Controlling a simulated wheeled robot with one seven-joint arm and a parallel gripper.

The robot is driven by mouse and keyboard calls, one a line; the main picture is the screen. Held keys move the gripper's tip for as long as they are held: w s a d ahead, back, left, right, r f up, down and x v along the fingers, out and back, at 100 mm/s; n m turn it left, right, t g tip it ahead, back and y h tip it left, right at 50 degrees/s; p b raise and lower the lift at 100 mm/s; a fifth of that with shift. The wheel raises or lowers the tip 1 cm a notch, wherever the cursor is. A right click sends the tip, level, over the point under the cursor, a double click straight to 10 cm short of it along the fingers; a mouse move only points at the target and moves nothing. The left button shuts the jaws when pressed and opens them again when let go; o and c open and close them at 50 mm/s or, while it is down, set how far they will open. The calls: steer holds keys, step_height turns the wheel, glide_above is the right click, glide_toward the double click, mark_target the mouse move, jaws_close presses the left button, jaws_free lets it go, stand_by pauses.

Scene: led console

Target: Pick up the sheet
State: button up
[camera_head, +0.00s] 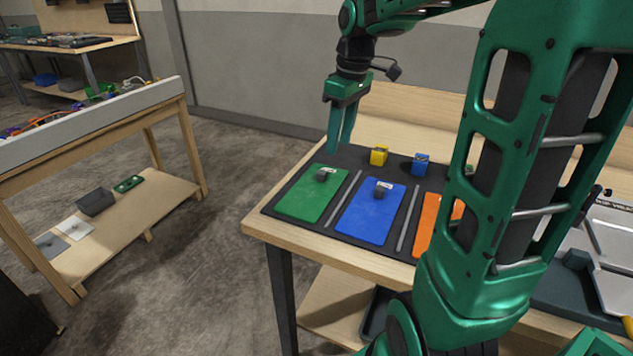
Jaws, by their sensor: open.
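A green sheet (310,203), a blue sheet (368,217) and an orange sheet (427,236) lie flat on a black mat (398,168) on the wooden table. I cannot tell which one the task means by the sheet. A small grey piece (326,174) sits on the green sheet's far end, and a similar grey piece (383,188) sits on the blue sheet. My own arm hides part of the orange sheet. My gripper (339,145) points down, open and empty, near the mat's far left edge, beyond the green sheet.
A yellow block (378,156) and a blue block (421,165) stand on the mat's far side. Grey strips (344,199) separate the sheets. Floor between the tables is clear.

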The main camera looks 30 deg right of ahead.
steer(key=w+n, duration=0.2)
steer(key=w, duration=0.1)
glide_above(321, 172)
steer(key=d, duration=0.1)
step_height(321, 172, down, 5)
steer(key=shift+r, duration=0.1)
steer(key=shift+s+a+f, duration=0.1)
steer(key=shift+a+f, duration=0.1)
steer(key=shift+f, duration=1.15)
steer(key=shift+a+f, duration=0.15)
steer(key=shift+f, duration=1.2)
jaws_close()
